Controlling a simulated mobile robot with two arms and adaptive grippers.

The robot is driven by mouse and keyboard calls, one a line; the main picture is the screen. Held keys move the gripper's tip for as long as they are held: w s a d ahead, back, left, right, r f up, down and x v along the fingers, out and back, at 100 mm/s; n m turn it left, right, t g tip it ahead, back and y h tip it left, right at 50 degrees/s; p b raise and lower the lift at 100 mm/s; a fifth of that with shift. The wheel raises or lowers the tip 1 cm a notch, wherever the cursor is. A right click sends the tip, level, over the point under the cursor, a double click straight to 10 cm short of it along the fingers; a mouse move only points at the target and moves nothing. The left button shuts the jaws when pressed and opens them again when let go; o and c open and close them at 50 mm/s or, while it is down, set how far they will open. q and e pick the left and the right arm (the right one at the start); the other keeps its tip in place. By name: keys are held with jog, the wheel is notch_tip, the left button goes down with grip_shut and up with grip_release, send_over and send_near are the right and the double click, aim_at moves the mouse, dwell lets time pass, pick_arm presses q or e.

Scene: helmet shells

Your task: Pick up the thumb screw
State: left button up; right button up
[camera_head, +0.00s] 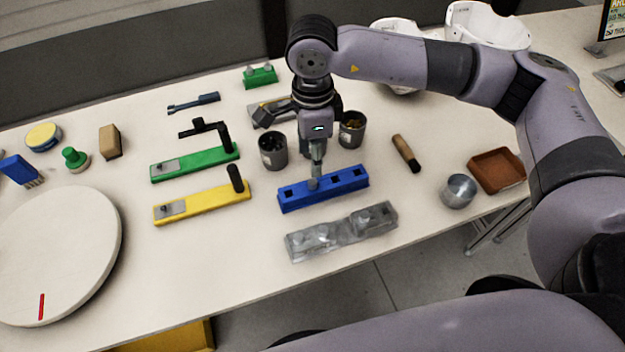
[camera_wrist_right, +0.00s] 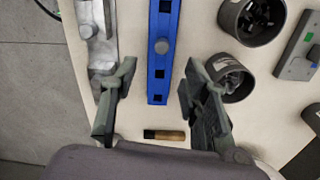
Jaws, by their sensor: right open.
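A small grey round knob, which looks like the thumb screw (camera_wrist_right: 162,46), sits on the blue bar (camera_wrist_right: 156,88) in the right wrist view. In the head view it is a small grey spot on the blue bar (camera_head: 345,184), just under my right gripper (camera_head: 317,162). The right gripper points down above the bar and is open. In the right wrist view its two fingers (camera_wrist_right: 159,76) stand on either side of the bar, with the knob further up the picture. Nothing shows between the fingertips except the bar below. My left gripper is not in view.
A grey clear-looking fixture (camera_head: 340,232) lies close in front of the bar. Two dark cups (camera_head: 273,151) stand behind it. Green (camera_head: 196,160) and yellow (camera_head: 203,203) bars lie left. A wooden-handled tool (camera_head: 406,152), metal cup (camera_head: 459,191) and brown tray (camera_head: 497,171) are right.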

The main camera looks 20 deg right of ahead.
aim_at(312, 181)
notch_tip(312, 181, down, 3)
jog(key=shift+f, duration=0.1)
notch_tip(312, 181, down, 5)
jog(key=shift+r+p, duration=0.15)
jog(key=shift+p, duration=0.95)
jog(key=shift+f, duration=0.3)
jog(key=shift+c, duration=0.3)
grip_shut()
